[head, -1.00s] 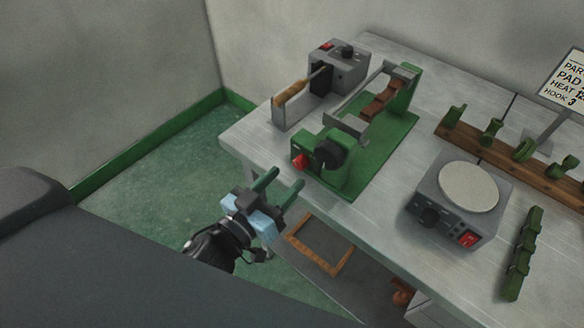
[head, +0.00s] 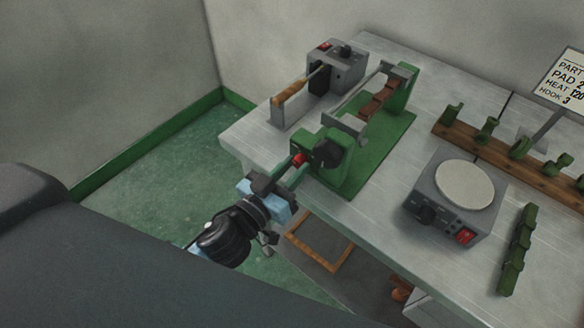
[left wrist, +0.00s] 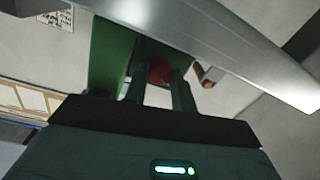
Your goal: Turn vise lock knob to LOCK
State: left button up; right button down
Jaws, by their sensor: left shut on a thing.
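The green vise (head: 345,172) stands on its green base near the table's front left edge. A red knob (head: 299,160) sits on the left of its front end, beside a larger black round knob (head: 327,154). My left gripper (head: 295,165) reaches in from the front left, with its fingers shut on the red knob. In the left wrist view the red knob (left wrist: 161,72) shows between the two fingers, partly hidden. I cannot read any lock marking. My right gripper is not in view.
Behind the vise stands a grey box (head: 338,68) with a wooden-handled tool (head: 289,93) in front. A hot plate unit (head: 455,205) and a green part (head: 517,250) are to the right. A wooden rack (head: 470,145) stands behind them. Bare tabletop lies right of the vise.

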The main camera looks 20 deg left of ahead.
pick_arm(q)
jog(key=shift+c, duration=0.5)
jog(key=shift+m, duration=0.4)
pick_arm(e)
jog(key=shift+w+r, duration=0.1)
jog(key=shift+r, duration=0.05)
pick_arm(q)
jog(key=m+p, duration=0.1)
jog(key=m, duration=0.2)
jog(key=m+p, duration=0.1)
jog(key=m, duration=0.3)
jog(key=shift+m, duration=0.3)
jog(key=m, duration=0.4)
jog(key=shift+m+h+p, duration=0.35)
jog(key=shift+m+h, duration=0.05)
jog(key=m, duration=0.5)
jog(key=shift+p, duration=0.3)
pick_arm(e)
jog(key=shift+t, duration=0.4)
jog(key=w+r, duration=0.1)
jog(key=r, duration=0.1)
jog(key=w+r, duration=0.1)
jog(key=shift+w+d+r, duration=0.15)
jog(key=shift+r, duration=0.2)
pick_arm(q)
jog(key=shift+m, duration=0.3)
jog(key=o, duration=1)
